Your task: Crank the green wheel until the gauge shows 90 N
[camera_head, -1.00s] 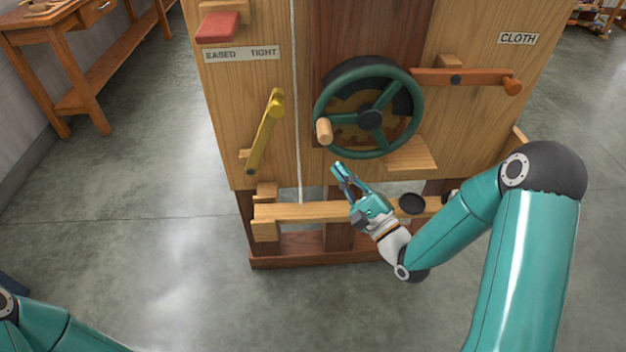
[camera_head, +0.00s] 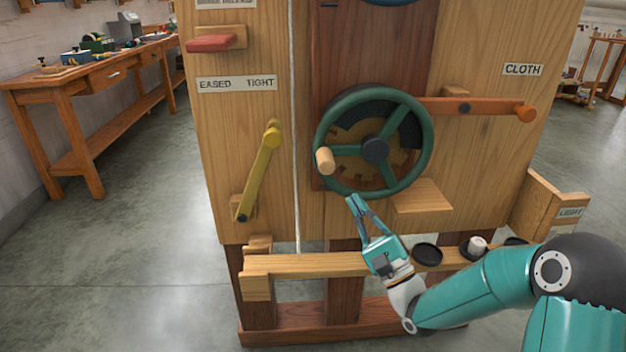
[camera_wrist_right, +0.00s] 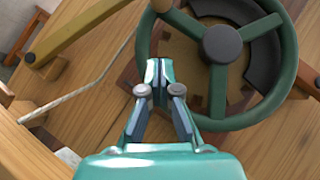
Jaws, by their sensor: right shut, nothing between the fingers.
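The green wheel (camera_head: 424,146) is upright on the front of the wooden cabinet. Its wooden crank knob (camera_head: 325,161) is at the wheel's left side. My right gripper (camera_head: 354,203) is shut and empty, just below the wheel's lower rim and apart from the knob. Its fingertips also show in the right wrist view (camera_wrist_right: 158,68). My left gripper is out of the head view.
A yellow lever (camera_head: 258,172) and a white cord (camera_head: 296,120) are left of the wheel. An orange lever (camera_head: 475,107) is right of it. A red pad (camera_head: 212,43) is at upper left. A wooden rail (camera_head: 310,264) with dark cups (camera_head: 427,254) runs below.

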